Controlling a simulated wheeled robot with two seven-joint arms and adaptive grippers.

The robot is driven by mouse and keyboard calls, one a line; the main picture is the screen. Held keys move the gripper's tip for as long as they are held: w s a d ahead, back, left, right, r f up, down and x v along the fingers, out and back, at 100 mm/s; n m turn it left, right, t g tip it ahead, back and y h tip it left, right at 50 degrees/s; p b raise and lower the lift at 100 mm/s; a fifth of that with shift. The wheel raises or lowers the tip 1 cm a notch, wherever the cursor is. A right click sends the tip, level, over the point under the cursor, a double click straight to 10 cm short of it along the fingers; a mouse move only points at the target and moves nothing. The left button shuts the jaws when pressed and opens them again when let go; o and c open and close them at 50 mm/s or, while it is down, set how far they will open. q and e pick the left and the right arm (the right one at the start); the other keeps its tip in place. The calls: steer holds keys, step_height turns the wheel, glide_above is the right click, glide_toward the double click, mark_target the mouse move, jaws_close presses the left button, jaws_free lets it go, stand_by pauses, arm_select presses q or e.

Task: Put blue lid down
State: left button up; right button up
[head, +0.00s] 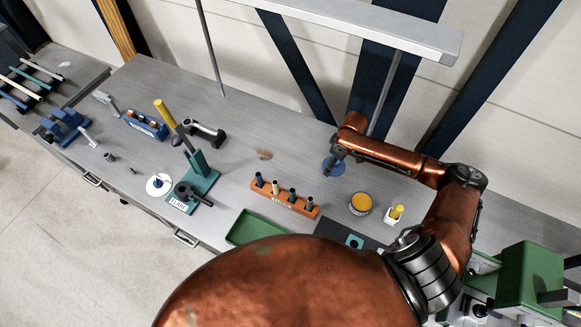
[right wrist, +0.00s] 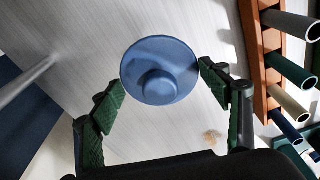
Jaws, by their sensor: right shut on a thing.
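The blue lid (head: 335,168) is a round disc with a raised knob, near the back of the grey bench in the head view. In the right wrist view the lid (right wrist: 150,58) lies between the fingertips, knob toward the camera. My right gripper (head: 334,157) is over the lid, and its green-padded fingers (right wrist: 162,80) are shut on it at opposite sides. I cannot tell whether the lid touches the bench. My left gripper is outside the view.
A round tub with orange contents (head: 360,203) stands in front of the lid. An orange rack (head: 283,201) with several tubes is to the left. A white block with a yellow top (head: 396,213) is to the right. Bench left of the lid is mostly clear.

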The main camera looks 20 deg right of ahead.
steer(key=p, duration=0.1)
glide_above(330, 179)
step_height(330, 179, down, 6)
steer(key=shift+s+r, duration=0.15)
steer(key=shift+r, duration=0.05)
steer(key=shift+f, duration=2.2)
steer(key=shift+f, duration=0.1)
steer(key=o, duration=1.1)
steer(key=shift+o, duration=0.2)
steer(key=r, duration=0.4)
steer(key=s+r, duration=0.1)
steer(key=r, duration=0.7)
steer(key=shift+s+d+r+b, duration=0.1)
steer(key=shift+s+d+b, duration=0.05)
steer(key=shift+d+b, duration=0.15)
